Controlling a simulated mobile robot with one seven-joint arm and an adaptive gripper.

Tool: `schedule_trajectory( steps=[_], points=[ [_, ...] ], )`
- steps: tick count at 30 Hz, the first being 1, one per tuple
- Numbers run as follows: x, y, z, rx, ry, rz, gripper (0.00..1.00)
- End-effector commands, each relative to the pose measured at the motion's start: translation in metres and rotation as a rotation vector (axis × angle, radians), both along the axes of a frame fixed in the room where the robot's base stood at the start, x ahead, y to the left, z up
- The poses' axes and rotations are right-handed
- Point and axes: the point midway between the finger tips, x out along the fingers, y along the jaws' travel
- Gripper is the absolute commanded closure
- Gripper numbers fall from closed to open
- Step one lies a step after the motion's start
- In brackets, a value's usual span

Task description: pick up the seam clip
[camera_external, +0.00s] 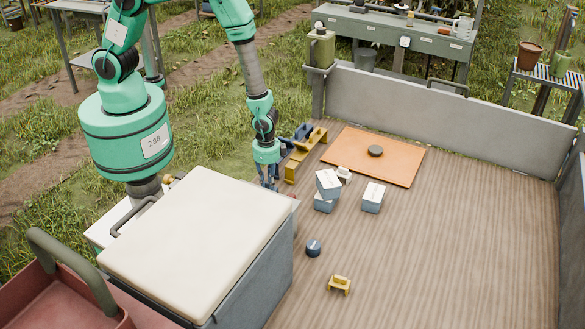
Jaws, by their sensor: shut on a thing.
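My gripper (269,178) points down at the left edge of the wooden bed, just beyond the far right corner of the pale-lidded box. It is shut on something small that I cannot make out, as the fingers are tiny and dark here. A small yellow clip-like piece (340,284) lies on the bed in front, well apart from the gripper. I cannot tell for sure which piece is the seam clip.
The pale-lidded box (200,240) blocks the near side. Grey-white blocks (372,198), some stacked, stand right of the gripper. A dark blue knob (313,248) lies nearer. An orange board (400,165) bears a dark disc (375,151). The bed's right side is clear.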

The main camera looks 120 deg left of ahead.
Motion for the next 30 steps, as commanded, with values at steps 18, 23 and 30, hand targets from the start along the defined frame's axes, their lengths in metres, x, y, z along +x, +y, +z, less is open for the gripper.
schedule_trajectory(
  steps=[18,23,30],
  points=[
    [0.001,0.000,0.019,0.000,-0.002,0.000,1.00],
    [-0.001,0.000,0.040,0.000,-0.001,0.000,1.00],
    [-0.053,-0.014,0.042,0.000,0.001,0.000,1.00]
  ],
)
